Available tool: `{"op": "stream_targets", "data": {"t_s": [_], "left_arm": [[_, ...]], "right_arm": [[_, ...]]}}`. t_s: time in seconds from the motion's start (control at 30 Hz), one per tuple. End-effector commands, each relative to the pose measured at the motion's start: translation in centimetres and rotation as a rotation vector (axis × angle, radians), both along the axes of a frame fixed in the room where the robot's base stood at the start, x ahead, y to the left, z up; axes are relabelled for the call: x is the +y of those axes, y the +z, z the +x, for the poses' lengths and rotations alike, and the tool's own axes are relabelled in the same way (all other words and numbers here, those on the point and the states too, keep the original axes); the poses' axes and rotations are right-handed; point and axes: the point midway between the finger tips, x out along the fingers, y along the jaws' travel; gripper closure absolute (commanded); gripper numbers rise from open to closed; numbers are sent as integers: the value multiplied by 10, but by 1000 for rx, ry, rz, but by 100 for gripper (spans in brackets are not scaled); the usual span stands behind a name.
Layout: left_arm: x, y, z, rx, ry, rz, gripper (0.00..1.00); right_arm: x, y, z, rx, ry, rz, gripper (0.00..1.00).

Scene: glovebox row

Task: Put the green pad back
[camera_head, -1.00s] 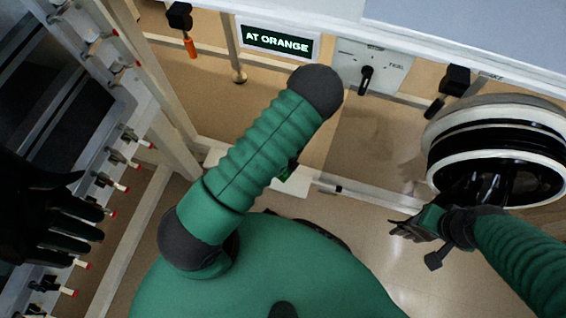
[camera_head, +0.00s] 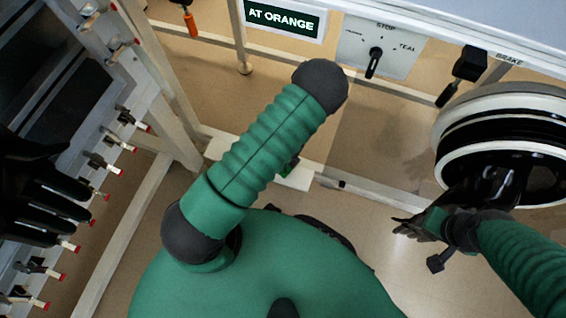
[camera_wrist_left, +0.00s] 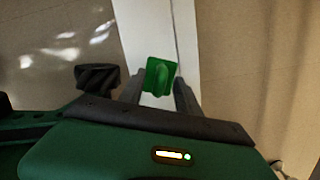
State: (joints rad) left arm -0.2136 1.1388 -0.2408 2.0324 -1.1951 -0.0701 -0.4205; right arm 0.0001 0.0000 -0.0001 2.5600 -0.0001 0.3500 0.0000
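The green pad (camera_wrist_left: 159,77) is a small bright green square with a raised grip, seen in the left wrist view. It sits between the two fingertips of my left gripper (camera_wrist_left: 159,88), which press close on both sides of it. In the head view my left forearm and elbow hide most of that gripper; only a small green patch (camera_head: 291,166) shows behind the arm. My right gripper (camera_head: 412,226) is at the lower right, below a round port, and its fingers are too small and dark to read.
A sign (camera_head: 282,18) reads "AT ORANGE", beside a selector panel (camera_head: 378,48) with a black knob. A white-ringed port (camera_head: 450,165) with a black glove stands at right. Another black glove (camera_head: 30,190) and several red-tipped valves line the left. Tan floor lies below.

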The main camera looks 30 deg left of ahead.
Motion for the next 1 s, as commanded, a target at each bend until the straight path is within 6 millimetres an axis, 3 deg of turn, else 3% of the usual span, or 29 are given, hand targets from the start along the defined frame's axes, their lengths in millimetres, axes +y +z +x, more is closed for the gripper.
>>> {"op": "stream_targets", "data": {"t_s": [0.17, 0.53, 0.77, 0.87, 1.0], "left_arm": [[-2, 22, 0, -1, 0, 0, 61], [-15, 109, -2, -1, -1, 0, 61], [-19, 136, 5, -32, 72, -3, 61], [-20, 174, 19, -108, 275, -17, 61], [-19, 258, 24, -233, 734, -75, 61]], "right_arm": [[0, 22, 0, 0, 0, 0, 64], [0, 106, 0, 0, 0, 0, 64], [0, 118, 0, 0, 0, 0, 64], [0, 116, 0, 0, 0, 0, 64], [0, 115, 0, 0, 0, 0, 64]]}}
